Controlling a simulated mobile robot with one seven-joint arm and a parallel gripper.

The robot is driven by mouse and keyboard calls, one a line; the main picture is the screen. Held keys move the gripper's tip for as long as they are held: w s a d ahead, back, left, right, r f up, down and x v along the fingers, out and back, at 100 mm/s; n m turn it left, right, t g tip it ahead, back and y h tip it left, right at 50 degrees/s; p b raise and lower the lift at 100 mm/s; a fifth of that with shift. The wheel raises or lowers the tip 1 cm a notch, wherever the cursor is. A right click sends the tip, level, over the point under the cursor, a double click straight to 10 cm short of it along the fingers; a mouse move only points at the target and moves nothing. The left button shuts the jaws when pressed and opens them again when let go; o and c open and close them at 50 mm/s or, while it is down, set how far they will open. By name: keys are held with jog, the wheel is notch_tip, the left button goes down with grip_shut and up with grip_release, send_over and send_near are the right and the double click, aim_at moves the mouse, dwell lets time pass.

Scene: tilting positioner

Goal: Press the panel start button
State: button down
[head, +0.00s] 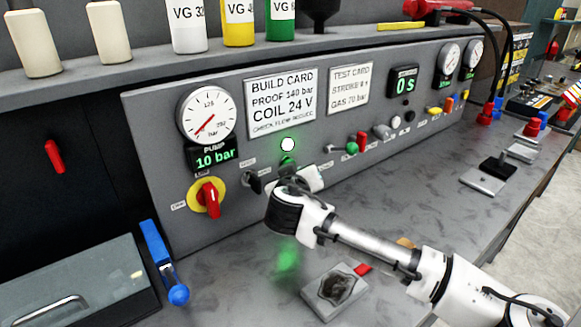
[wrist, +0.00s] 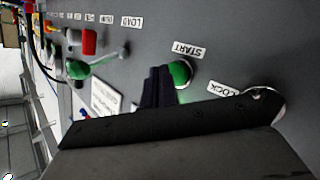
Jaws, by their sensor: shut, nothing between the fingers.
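The green start button (wrist: 180,73) sits on the grey panel beside a START label (wrist: 191,49) in the wrist view. In the head view a bit of its green (head: 287,159) shows just above my gripper (head: 288,172), which hides the rest. My gripper's dark fingers (wrist: 158,86) are shut and empty. Their tips are right beside the button in the wrist view and overlap its edge. I cannot tell whether they touch it. A lamp (head: 288,145) above the button glows white with a green halo.
A LOCK key switch (wrist: 265,100) is close to my gripper. A red knob on a yellow disc (head: 208,197) is to the left.

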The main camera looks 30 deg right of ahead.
jog(key=shift+s+d+b, duration=0.2)
jog(key=shift+s, duration=1.05)
jog(key=shift+s+d+b, duration=0.15)
jog(key=shift+s+b, duration=0.05)
jog(key=shift+s, duration=1)
